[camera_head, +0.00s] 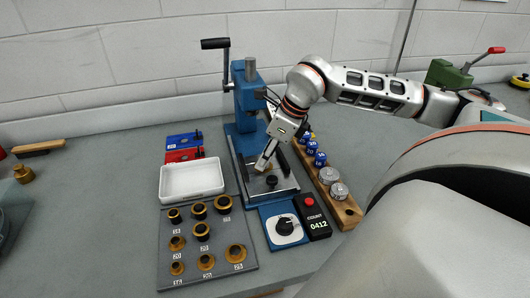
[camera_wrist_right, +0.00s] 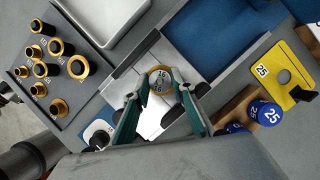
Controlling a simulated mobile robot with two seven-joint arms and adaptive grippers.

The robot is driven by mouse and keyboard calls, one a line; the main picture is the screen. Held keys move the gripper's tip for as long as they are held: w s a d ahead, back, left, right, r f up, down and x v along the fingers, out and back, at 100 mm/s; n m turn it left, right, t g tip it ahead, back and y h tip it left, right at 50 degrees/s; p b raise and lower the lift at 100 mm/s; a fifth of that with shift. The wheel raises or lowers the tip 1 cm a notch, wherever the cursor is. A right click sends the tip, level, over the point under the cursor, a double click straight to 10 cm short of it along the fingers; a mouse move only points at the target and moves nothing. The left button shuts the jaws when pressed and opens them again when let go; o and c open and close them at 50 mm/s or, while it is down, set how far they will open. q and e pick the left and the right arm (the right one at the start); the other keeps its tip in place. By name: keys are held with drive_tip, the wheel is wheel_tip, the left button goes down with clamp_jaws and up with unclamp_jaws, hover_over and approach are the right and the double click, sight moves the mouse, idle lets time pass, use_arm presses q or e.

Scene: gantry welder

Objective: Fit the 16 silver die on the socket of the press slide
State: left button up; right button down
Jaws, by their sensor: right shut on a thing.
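The silver die marked 16 (camera_wrist_right: 160,78) shows between the teal fingertips of my right gripper (camera_wrist_right: 158,88) in the wrist view, with a gold ring around its face. The right gripper (camera_head: 263,165) is shut on it, low over the metal slide plate (camera_head: 286,186) of the blue press (camera_head: 246,98). The slide plate also shows in the wrist view (camera_wrist_right: 186,62). The socket cannot be told apart from the gold ring under the die, so I cannot tell whether the die touches it. My left gripper is not in view.
A wooden rack (camera_head: 348,213) with blue and silver dies stands right of the press. A white tray (camera_head: 191,180) and a dark plate (camera_head: 187,267) of gold-rimmed pieces lie to the left. A dial box (camera_head: 285,228) and counter (camera_head: 313,217) are in front.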

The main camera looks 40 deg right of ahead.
drive_tip(key=shift+f, duration=0.15)
drive_tip(key=c, duration=1.6)
unclamp_jaws()
drive_tip(key=v, duration=1.2)
